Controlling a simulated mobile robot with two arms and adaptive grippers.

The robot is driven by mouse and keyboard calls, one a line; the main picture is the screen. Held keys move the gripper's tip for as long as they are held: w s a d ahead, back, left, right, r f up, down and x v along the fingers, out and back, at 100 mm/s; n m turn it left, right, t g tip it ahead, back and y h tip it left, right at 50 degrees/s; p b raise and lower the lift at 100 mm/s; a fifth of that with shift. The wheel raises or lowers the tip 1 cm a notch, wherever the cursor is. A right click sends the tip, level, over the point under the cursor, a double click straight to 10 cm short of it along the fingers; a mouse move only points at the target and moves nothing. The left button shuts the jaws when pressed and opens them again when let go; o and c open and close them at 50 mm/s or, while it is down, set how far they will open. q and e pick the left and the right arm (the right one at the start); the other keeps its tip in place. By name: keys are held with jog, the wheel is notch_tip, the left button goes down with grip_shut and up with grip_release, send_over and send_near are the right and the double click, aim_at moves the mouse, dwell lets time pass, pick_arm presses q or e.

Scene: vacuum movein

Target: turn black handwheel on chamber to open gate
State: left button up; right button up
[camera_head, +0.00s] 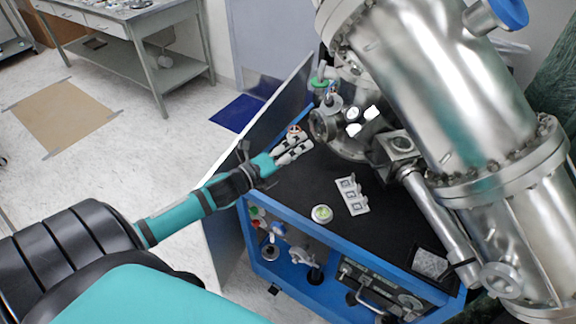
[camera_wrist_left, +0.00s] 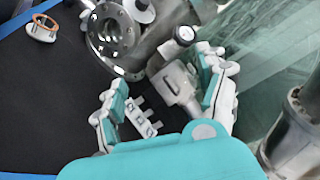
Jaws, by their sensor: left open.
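The steel chamber (camera_head: 430,85) fills the right of the head view, with a flanged port (camera_head: 322,126) low on its left side. The port's round flange (camera_wrist_left: 113,32) shows at the top of the left wrist view. I cannot clearly pick out a black handwheel. A round grey knob (camera_head: 332,103) stands above the port in the head view, but I cannot tell whether it is the handwheel. My left gripper (camera_head: 304,141) is left of the port, over the black top. Its fingers (camera_wrist_left: 165,100) are spread and empty in the wrist view. My right gripper is not in view.
The blue-framed cart (camera_head: 300,228) has a black top. On it are a white three-part block (camera_head: 352,196), a round green-topped item (camera_head: 322,214) and a small orange ring (camera_wrist_left: 42,27) on a white base. A small white-faced dial (camera_wrist_left: 185,33) is near the port.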

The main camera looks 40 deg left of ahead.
pick_arm(q)
jog(key=s+d+f+n+g+y, duration=0.5)
jog(key=s+f+n, duration=0.4)
jog(key=n, duration=0.6)
jog(key=shift+s+d+f+g, duration=0.35)
jog(key=shift+s+d+g, duration=0.25)
jog(key=shift+s+g, duration=0.3)
